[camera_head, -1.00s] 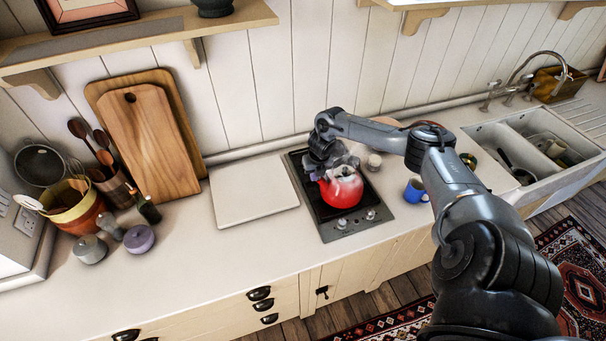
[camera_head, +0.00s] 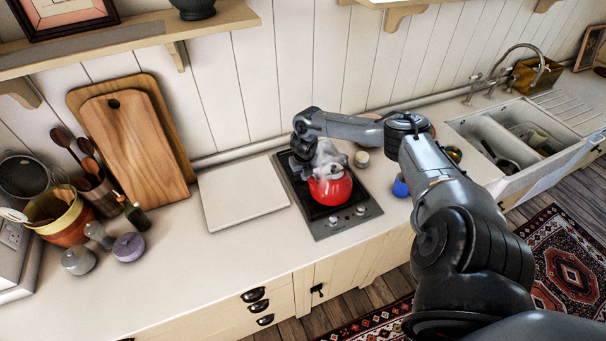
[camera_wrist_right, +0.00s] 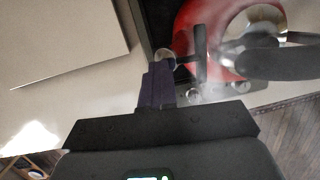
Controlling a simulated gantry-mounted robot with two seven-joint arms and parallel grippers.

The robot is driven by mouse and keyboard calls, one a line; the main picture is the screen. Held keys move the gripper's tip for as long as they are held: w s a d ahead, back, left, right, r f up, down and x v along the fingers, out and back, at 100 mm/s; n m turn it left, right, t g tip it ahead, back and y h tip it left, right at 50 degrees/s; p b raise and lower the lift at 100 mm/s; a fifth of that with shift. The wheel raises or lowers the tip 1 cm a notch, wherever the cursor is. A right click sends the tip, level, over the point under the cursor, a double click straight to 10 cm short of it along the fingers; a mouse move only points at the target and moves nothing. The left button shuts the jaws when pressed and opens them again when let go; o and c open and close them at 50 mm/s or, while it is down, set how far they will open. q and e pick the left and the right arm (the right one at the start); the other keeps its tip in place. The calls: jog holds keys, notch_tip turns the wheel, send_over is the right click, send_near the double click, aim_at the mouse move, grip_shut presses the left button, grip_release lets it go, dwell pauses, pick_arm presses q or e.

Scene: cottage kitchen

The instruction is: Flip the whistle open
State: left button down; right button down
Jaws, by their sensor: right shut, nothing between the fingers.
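A red kettle (camera_head: 333,190) stands on the dark hob, with pale steam around its top. In the right wrist view its red body (camera_wrist_right: 188,30), silver lid and dark handle (camera_wrist_right: 280,60) show at the upper right. A small silvery round part (camera_wrist_right: 165,54), which looks like the spout end, and a thin dark upright piece (camera_wrist_right: 200,55), perhaps the whistle's lever, lie by my fingertips. I cannot tell whether the whistle is open. My right gripper (camera_head: 304,166) is shut and empty at the kettle's left side, partly veiled by steam. My left gripper is not in view.
The hob (camera_head: 345,222) has two knobs at its front. A pale board (camera_head: 242,196) lies left of it, on clear counter. A blue mug (camera_head: 400,187) and a small jar (camera_head: 361,159) stand to the right, near my right arm.

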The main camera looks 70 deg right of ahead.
jog(key=shift+s+d, duration=0.25)
jog(key=shift+s, duration=0.05)
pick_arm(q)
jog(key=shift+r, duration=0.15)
pick_arm(e)
jog(key=shift+r, duration=0.15)
